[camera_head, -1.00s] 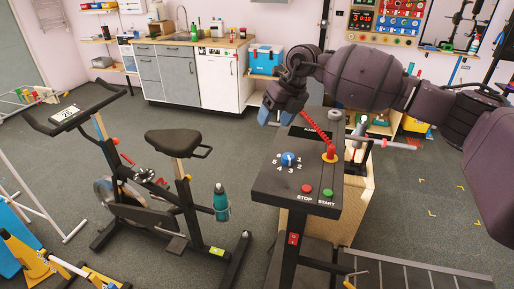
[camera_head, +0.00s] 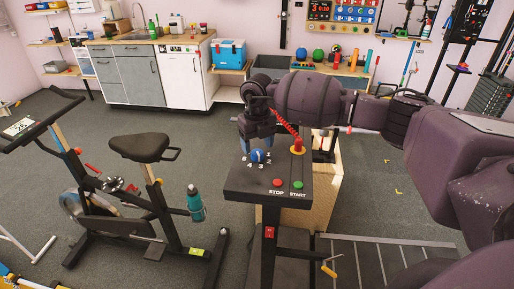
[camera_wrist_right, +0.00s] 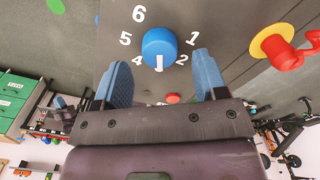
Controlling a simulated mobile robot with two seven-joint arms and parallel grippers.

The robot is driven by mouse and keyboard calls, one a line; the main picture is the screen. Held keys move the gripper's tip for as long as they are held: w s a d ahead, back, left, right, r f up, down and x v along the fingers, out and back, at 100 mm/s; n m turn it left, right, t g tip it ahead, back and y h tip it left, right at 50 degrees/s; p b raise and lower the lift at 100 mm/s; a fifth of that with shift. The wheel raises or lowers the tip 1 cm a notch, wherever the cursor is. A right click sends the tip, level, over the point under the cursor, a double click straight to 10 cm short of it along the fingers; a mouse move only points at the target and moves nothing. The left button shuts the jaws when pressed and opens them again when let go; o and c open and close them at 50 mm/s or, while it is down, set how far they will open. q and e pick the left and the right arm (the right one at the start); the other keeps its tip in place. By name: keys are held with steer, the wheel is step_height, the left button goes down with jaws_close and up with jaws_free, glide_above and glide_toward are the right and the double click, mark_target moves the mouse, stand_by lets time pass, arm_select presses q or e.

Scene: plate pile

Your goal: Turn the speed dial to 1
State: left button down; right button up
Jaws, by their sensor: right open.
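The blue speed dial (camera_head: 257,156) sits on the dark console top (camera_head: 285,183), with white numbers around it. It also shows in the right wrist view (camera_wrist_right: 160,46), where its white mark points down, between the 4 and the 2. My right gripper (camera_head: 257,142) is just behind and above the dial in the head view. In the right wrist view its two blue fingers (camera_wrist_right: 163,75) are spread apart, one on each side of the dial's lower part, with gaps to it. Whether they reach down to the dial's height is hard to tell. My left gripper is out of view.
A red STOP button (camera_head: 277,183) and a green START button (camera_head: 298,184) are at the console's near edge. A red knob on a yellow base (camera_head: 297,147), with a coiled red cord, stands right of the dial. An exercise bike (camera_head: 139,148) is at left.

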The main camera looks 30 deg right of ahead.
mark_target(257, 155)
steer(key=shift+f, duration=1.35)
steer(key=c, duration=0.9)
